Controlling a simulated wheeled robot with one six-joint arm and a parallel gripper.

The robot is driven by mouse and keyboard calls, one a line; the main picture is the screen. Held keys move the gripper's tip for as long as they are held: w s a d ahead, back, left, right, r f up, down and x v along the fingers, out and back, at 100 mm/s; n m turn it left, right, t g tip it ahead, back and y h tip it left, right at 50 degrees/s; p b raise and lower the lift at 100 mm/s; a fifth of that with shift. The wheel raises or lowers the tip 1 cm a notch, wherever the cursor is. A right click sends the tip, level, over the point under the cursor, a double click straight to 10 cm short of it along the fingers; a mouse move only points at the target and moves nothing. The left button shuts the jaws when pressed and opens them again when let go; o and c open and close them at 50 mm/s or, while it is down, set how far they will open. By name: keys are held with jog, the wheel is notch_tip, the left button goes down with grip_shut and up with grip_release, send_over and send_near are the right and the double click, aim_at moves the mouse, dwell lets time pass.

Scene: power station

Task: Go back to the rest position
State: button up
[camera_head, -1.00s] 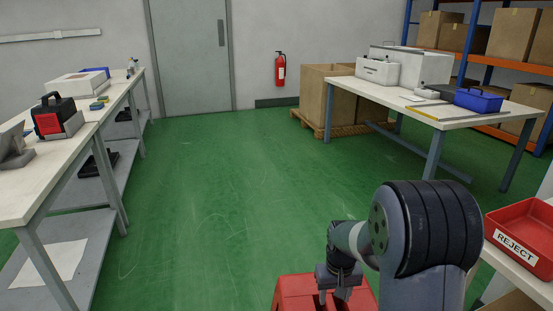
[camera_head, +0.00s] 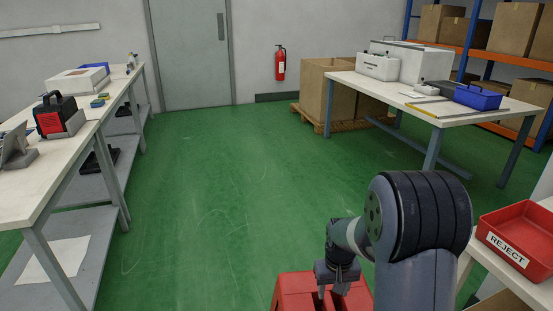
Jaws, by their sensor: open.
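My gripper (camera_head: 334,291) is at the bottom of the head view, pointing down just above a red box-like surface (camera_head: 298,289). Its jaws are open, and I see nothing between them. I cannot tell whether the fingertips touch the red surface. My arm is folded, with its large dark joint at the lower right hiding part of the floor and table behind it.
A red tray marked REJECT (camera_head: 519,238) sits on a table at the right. A long workbench (camera_head: 42,190) runs along the left. Another table (camera_head: 430,107) stands back right, beside a cardboard box (camera_head: 314,92) on a pallet. The green floor (camera_head: 215,170) between is clear.

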notch_tip(320, 180, up, 17)
jog(key=p, duration=1.1)
jog(key=shift+f+p, duration=0.2)
jog(key=shift+p, duration=0.2)
